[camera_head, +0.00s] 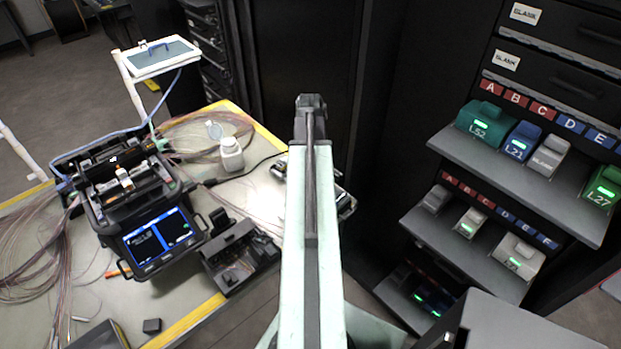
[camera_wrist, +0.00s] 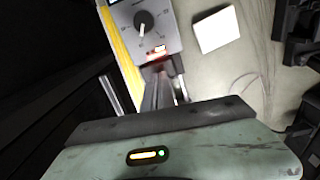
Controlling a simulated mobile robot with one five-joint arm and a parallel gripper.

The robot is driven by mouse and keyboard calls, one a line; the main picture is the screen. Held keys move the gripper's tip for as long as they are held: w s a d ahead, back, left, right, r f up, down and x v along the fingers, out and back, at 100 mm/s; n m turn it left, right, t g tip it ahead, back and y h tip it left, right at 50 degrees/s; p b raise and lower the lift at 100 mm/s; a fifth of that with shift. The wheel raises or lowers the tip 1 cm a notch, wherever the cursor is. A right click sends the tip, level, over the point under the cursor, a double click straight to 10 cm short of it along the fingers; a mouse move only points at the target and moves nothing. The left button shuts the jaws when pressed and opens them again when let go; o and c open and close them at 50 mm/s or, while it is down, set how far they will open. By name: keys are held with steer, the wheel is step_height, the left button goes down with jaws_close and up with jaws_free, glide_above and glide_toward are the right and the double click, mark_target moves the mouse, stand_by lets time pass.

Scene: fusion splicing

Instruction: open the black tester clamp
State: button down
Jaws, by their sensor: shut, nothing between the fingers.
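The tester (camera_wrist: 150,22) is a grey box with a round dark dial. It shows at the top of the wrist view, with a small red-lit part (camera_wrist: 157,50) at its near end. In the head view, my arm covers most of the tester; only side parts (camera_head: 345,203) show. The black clamp cannot be clearly told apart from the dark fingers at the tester's near end. My gripper (camera_wrist: 162,84) is shut and empty, its fingers pointing at that end. In the head view my gripper (camera_head: 310,103) is at top centre. Whether it touches the clamp cannot be told.
A fusion splicer (camera_head: 130,205) with a lit screen stands on the table at left, beside a black open case (camera_head: 238,258). A white bottle (camera_head: 231,154) stands near the table's back edge. A white card (camera_wrist: 215,32) lies beside the tester. Dark shelves (camera_head: 515,175) with labelled modules are at right.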

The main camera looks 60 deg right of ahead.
step_height(320, 180, up, 8)
steer(key=d+p, duration=0.3)
steer(key=p, duration=0.5)
steer(key=shift+s, duration=0.3)
stand_by(0.4)
